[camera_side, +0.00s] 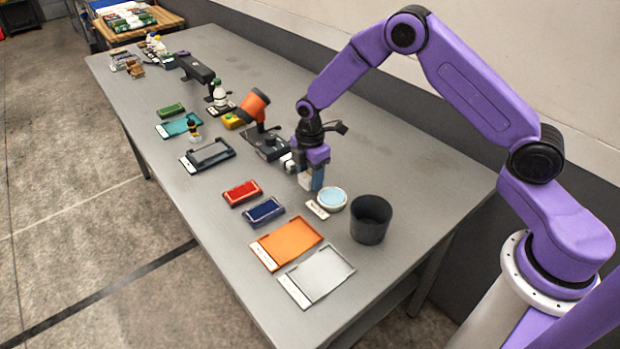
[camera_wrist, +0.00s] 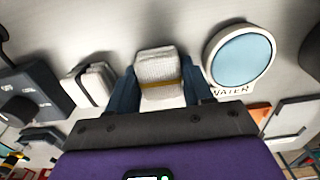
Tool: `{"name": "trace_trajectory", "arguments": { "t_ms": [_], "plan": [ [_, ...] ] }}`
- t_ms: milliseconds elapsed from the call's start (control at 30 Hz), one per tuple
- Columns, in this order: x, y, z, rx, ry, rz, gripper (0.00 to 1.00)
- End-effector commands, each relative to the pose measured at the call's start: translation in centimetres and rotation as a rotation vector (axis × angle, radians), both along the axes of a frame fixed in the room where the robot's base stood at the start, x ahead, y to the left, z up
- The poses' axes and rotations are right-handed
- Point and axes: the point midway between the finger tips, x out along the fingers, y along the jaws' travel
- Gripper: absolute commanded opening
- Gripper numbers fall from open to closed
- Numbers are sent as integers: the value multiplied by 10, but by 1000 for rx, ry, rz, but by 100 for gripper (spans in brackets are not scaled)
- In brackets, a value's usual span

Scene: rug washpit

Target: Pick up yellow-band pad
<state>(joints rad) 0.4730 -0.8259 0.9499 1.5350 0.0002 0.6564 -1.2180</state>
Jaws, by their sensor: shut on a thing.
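The yellow-band pad (camera_wrist: 157,66) is white and fluffy with a thin yellow band across it. In the wrist view it sits between the two blue fingers of my gripper (camera_wrist: 161,86), which are shut on it. In the side view my gripper (camera_side: 311,181) points down close to the tabletop, and its fingers hide most of the pad. I cannot tell whether the pad touches the table. A second white pad with a dark band (camera_wrist: 92,84) lies just left of my gripper in the wrist view.
A round dish of blue water (camera_side: 332,198), labelled, stands right beside my gripper, with a dark cup (camera_side: 371,219) beyond it. Red (camera_side: 242,193) and blue (camera_side: 264,211) pads and orange (camera_side: 287,243) and white (camera_side: 316,275) trays lie nearer the front. A dark stand (camera_side: 266,143) is behind-left.

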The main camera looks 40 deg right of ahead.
Motion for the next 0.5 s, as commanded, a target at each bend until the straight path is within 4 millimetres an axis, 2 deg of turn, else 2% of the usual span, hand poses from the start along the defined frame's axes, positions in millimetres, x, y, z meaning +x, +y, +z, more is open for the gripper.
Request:
{"name": "trace_trajectory", "arguments": {
  "t_ms": [267,500],
  "plan": [
    [0,0,6,0,0,0,22],
    [1,0,34,1,-3,1,22]
  ]
}}
